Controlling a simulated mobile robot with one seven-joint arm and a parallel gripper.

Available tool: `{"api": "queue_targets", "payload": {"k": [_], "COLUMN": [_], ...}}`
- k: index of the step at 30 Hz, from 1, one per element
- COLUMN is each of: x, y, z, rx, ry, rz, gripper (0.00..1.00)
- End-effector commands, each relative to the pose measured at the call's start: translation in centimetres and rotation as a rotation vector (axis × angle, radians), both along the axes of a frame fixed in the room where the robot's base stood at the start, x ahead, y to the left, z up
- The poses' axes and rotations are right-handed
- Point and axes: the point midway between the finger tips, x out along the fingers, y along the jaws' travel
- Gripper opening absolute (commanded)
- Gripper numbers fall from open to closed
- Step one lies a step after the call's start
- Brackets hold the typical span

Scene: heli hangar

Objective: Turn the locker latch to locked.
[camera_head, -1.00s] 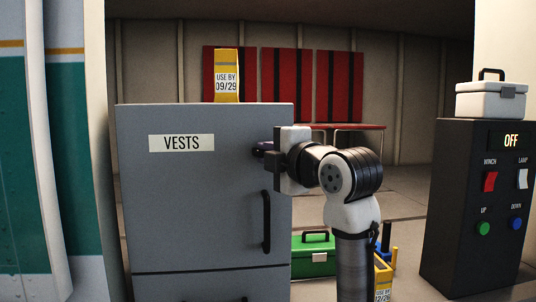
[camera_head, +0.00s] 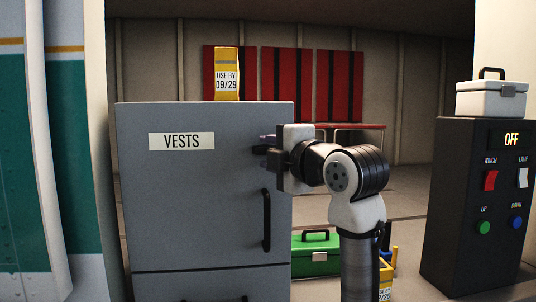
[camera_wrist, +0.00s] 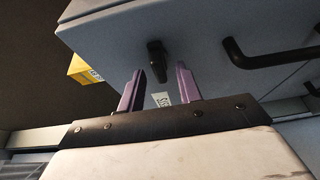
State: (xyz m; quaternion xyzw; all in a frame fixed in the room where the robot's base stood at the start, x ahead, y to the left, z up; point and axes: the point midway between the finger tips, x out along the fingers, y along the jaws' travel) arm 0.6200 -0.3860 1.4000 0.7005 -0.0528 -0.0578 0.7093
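The grey locker (camera_head: 210,220) with a VESTS label (camera_head: 182,142) stands at left centre in the head view, its door closed. Its small black latch (camera_wrist: 156,60) shows in the wrist view on the door face. In the head view the latch is mostly hidden by my gripper (camera_head: 268,144), at the door's upper right. In the wrist view my gripper (camera_wrist: 160,72) is open, its two purple fingers apart. The latch's near end appears between the fingertips, with a gap on each side. I cannot tell whether the latch is set to locked.
A black door handle (camera_head: 266,221) sits below the latch. A yellow carton (camera_head: 227,75) stands on the locker. A green toolbox (camera_head: 315,255) is on the floor to its right. A black control cabinet (camera_head: 478,215) with a white case (camera_head: 491,100) stands at right.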

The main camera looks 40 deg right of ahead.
Motion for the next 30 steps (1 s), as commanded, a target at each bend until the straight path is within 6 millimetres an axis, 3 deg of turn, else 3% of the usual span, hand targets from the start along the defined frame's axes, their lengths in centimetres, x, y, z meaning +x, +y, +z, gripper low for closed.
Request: {"api": "queue_targets", "payload": {"k": [15,21,30], "x": [-10.6,-12.5,-12.8], "y": [1.7,2.0,2.0], "z": [-0.2,0.0,0.1], "rx": [-0.003,-0.002,-0.002], "ry": [-0.001,0.000,0.000], "rz": [-0.003,-0.002,-0.001], "gripper": [0.35,0.35,0.35]}}
